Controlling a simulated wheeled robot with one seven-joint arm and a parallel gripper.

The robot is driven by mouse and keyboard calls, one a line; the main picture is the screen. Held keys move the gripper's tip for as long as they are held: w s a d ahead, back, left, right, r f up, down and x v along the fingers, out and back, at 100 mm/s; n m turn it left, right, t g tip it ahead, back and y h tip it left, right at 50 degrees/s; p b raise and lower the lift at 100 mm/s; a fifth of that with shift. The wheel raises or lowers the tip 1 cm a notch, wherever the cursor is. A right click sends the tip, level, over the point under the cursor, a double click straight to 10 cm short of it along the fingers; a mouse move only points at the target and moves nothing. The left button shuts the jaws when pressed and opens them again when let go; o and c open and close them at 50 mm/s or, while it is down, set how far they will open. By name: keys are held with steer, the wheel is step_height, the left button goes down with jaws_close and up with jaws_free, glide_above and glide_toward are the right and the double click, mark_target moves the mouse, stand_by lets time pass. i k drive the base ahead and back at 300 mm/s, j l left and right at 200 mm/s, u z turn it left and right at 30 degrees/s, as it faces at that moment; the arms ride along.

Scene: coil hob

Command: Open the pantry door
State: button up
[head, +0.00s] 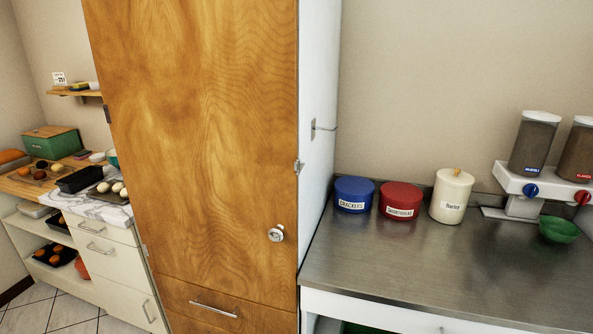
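The pantry door (200,130) is a tall wooden panel with strong grain, on a cabinet left of the middle in the head view. It looks shut. A round metal knob (276,233) sits low near its right edge. Hinges (107,114) show on its left edge. A metal latch piece (299,167) is at the right edge of the door, and a hook-like fitting (315,129) is on the white side wall of the cabinet. It is hard to tell whether the latch is fastened. My gripper is not in view.
A wooden drawer (222,306) with a bar handle is below the door. At right, a steel counter (400,258) holds blue, red and cream canisters, a green bowl (559,230) and a dispenser (530,185). A lower counter with food stands at left.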

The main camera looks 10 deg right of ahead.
mark_target(199, 98)
steer(key=i+j+u, duration=0.15)
steer(key=u, duration=0.25)
steer(key=i+j+u, duration=0.2)
steer(key=j+u, duration=0.2)
steer(key=i+j+u, duration=0.1)
steer(key=u, duration=0.3)
steer(key=i, duration=0.05)
